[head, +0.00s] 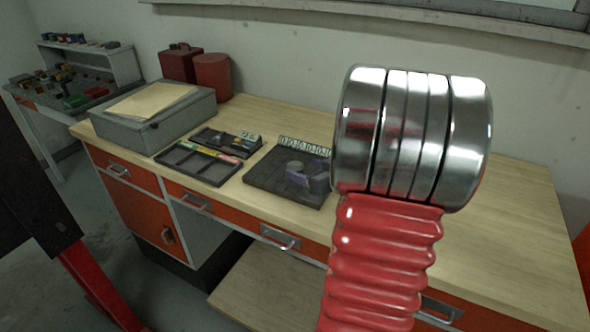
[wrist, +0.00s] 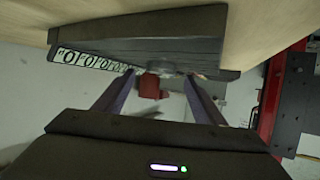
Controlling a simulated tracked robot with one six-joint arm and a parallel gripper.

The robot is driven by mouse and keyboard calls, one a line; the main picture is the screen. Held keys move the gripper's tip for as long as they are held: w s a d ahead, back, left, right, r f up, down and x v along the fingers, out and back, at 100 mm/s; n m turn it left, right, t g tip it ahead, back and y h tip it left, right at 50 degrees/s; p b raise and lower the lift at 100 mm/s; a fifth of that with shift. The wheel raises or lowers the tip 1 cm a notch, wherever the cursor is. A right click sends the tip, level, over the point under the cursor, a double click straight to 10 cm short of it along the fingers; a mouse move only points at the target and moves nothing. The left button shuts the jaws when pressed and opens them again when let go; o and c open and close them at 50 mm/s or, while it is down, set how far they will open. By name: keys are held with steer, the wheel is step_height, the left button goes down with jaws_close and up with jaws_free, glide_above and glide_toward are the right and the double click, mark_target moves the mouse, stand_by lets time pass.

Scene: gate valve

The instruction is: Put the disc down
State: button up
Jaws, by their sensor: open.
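A dark tray-like board (head: 262,181) lies on the workbench, with a strip of pale round-marked labels along its back edge. A small grey disc (head: 294,168) sits on it, near its right side. My gripper shows as purple fingers (head: 318,178) beside the disc, partly hidden by the large metal-and-red column. In the wrist view, the board (wrist: 130,42) hangs across the top, label strip at left. My gripper (wrist: 162,78) has its two purple fingers spread apart. A grey rounded piece, apparently the disc (wrist: 160,66), shows between the fingertips at the board; contact is unclear.
A shallow black tray (head: 197,163) and a grey box with papers (head: 152,112) stand left of the board. Red containers (head: 212,76) stand behind. The workbench top (head: 510,235) is clear at right. A large metal-and-red column blocks the head view's centre right.

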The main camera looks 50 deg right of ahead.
mark_target(296, 166)
steer(key=x, duration=0.4)
steer(key=shift+w+f, duration=0.1)
stand_by(0.4)
steer(key=c, duration=1.6)
steer(key=shift+o, duration=0.2)
step_height(296, 166, up, 10)
steer(key=shift+a, duration=0.1)
stand_by(0.5)
